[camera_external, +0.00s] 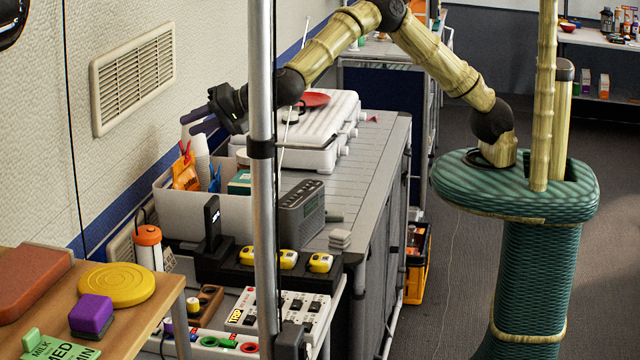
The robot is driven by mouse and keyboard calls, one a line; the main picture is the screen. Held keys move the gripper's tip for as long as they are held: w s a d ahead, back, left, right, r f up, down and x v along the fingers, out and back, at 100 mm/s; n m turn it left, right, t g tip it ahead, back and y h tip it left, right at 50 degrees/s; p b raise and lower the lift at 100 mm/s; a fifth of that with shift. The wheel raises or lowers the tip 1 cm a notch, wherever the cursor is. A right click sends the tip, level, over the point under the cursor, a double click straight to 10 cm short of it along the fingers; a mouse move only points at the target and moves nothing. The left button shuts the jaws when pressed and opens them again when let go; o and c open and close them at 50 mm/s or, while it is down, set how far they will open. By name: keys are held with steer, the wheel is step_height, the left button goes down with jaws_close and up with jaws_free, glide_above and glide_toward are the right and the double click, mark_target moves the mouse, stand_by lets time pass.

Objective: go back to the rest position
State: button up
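My gripper (189,123) is at the end of my outstretched arm, at the left of the picture near the wall. Its two dark fingers point left and stand apart with a gap between them, and I see nothing held. It is above the white bin (232,215) and the stack of white cups (200,152), apart from both as far as I can tell. My arm reaches left from my green base, and a metal pole hides part of the wrist area.
The metal pole (262,210) stands upright in front. A white stove (325,140) with a red pan (314,99) sits on the grey counter (375,150). A radio (302,212) and a power strip board (290,312) are nearer. A wooden table (140,308) is front left. Floor by my base is clear.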

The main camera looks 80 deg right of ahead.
steer(key=s+d+f+n+g+y, duration=0.1)
steer(key=s+d+f+n, duration=0.2)
steer(key=d, duration=0.4)
steer(key=s+d+n+g, duration=0.2)
steer(key=s+d+n, duration=0.1)
steer(key=s+d, duration=0.3)
steer(key=s+d+f+n+g+y, duration=0.1)
steer(key=s+d+f+n, duration=0.15)
steer(key=d, duration=0.55)
steer(key=s+d+f+n+g+h, duration=0.1)
steer(key=s+d+f+g, duration=0.2)
steer(key=s+d, duration=0.5)
steer(key=s+d+f+n+g+h, duration=0.1)
steer(key=s+d+f+g+h, duration=0.1)
steer(key=s+d, duration=0.5)
steer(key=s+f+g, duration=0.1)
steer(key=s, duration=0.5)
steer(key=shift+d+g, duration=0.4)
steer(key=shift+w, duration=0.1)
steer(key=shift+c, duration=0.3)
